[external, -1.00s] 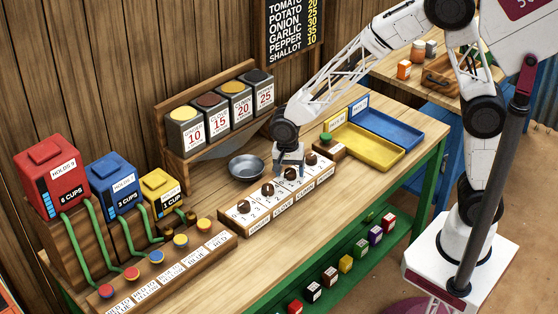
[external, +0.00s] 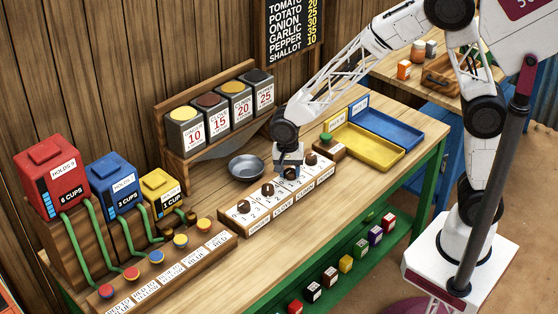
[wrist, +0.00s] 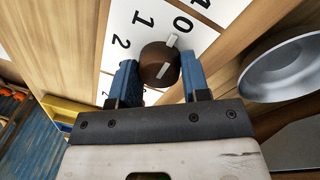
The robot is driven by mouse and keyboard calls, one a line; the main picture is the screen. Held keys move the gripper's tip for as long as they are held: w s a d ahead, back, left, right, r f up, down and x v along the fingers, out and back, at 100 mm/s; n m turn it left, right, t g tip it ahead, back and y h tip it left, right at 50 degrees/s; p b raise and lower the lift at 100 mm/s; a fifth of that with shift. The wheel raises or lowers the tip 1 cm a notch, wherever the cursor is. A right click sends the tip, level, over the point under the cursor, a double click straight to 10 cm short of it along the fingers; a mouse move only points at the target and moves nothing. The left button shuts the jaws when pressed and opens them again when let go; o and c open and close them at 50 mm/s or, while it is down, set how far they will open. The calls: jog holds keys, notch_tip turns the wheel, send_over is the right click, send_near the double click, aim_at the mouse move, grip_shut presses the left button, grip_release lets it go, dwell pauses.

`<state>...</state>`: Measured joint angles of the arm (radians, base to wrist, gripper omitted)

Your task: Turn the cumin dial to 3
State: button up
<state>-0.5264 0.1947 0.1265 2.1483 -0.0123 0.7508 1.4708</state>
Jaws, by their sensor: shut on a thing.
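The cumin dial is a dark brown round knob with a white pointer bar, third from the left in the dial row (external: 262,217) in the external view. In the wrist view the cumin dial (wrist: 155,68) sits between the two blue fingers. Its pointer is toward the printed 0, with 1 and 2 visible to its left; the 3 is not seen. My gripper (external: 289,172) is down over this dial, and its fingers also show in the wrist view (wrist: 159,80), closed on the knob's sides. In the external view my gripper partly hides the dial.
The ginger (external: 243,207) and clove (external: 267,190) dials stand to the left, the pepper dial (external: 311,159) close to the right. A grey metal bowl (external: 247,167) stands just behind the row. Spice canisters (external: 222,108) are behind it; yellow (external: 365,146) and blue trays lie right.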

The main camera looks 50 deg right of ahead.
jog(key=shift+n, duration=0.3)
jog(key=n, duration=0.6)
jog(key=shift+s+h, duration=0.1)
jog(key=shift+h, duration=0.2)
jog(key=n, duration=0.6)
jog(key=shift+n+t, duration=0.3)
jog(key=shift+t, duration=0.1)
jog(key=n, duration=1.3)
jog(key=shift+s+t+y, duration=0.1)
jog(key=shift+t+y, duration=0.3)
jog(key=o, duration=0.9)
